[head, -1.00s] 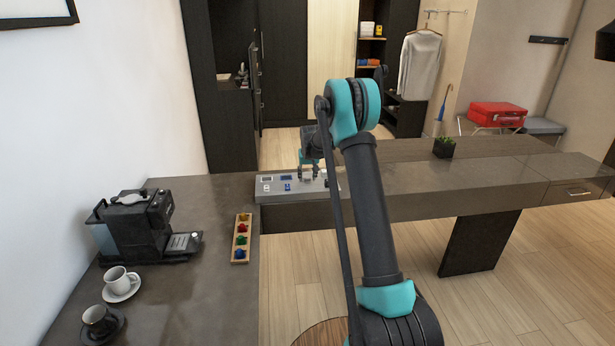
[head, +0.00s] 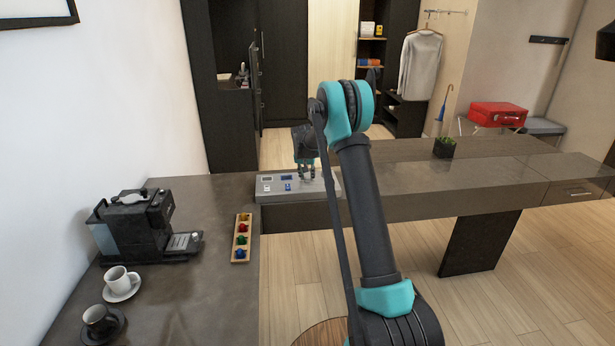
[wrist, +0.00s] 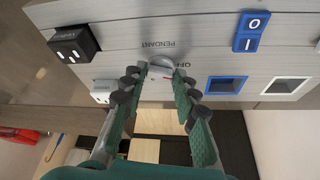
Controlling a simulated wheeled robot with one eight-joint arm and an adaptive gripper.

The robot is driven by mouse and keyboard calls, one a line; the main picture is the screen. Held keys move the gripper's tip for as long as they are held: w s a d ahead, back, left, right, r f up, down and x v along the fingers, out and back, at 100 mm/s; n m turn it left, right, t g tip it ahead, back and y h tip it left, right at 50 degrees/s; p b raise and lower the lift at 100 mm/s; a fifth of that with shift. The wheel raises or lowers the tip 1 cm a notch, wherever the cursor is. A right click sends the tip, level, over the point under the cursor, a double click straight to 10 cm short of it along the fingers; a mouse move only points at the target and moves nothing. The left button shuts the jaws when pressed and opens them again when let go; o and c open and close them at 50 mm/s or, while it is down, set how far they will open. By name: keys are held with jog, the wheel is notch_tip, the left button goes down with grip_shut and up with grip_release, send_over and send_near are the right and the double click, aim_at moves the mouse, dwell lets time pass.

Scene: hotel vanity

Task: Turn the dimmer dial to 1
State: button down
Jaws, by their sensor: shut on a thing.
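The dimmer dial (wrist: 163,62) is a pale round knob on the grey control panel (wrist: 200,40), seen upside down in the wrist view. The words PENDANT and OFF are printed near it, and a small red mark shows by its right side. My gripper (wrist: 161,74) has its green-padded fingers on both sides of the dial and is shut on it. In the head view, my gripper (head: 306,174) reaches down onto the panel (head: 268,194); the dial is hidden there by the fingers. I cannot read a 1 mark.
A blue rocker switch (wrist: 250,31), blue-framed and white-framed sockets, and black and white plugs sit on the panel. In the head view, a wooden capsule tray (head: 241,238), coffee machine (head: 135,225) and cups stand to the left. The desk (head: 400,180) right of the panel is mostly clear.

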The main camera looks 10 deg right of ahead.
jog(key=m, duration=0.1)
jog(key=m+h, duration=0.1)
jog(key=m, duration=0.2)
jog(key=shift+w+a+m+g+h, duration=0.15)
jog(key=shift+a+m+g+h, duration=0.15)
jog(key=shift+g, duration=0.1)
jog(key=shift+w+m+g+h, duration=0.1)
jog(key=shift+m+g+h, duration=0.4)
jog(key=shift+m, duration=1.3)
jog(key=c, duration=1.2)
grip_release()
jog(key=shift+o, duration=0.2)
jog(key=v, duration=1.2)
jog(key=shift+r, duration=0.1)
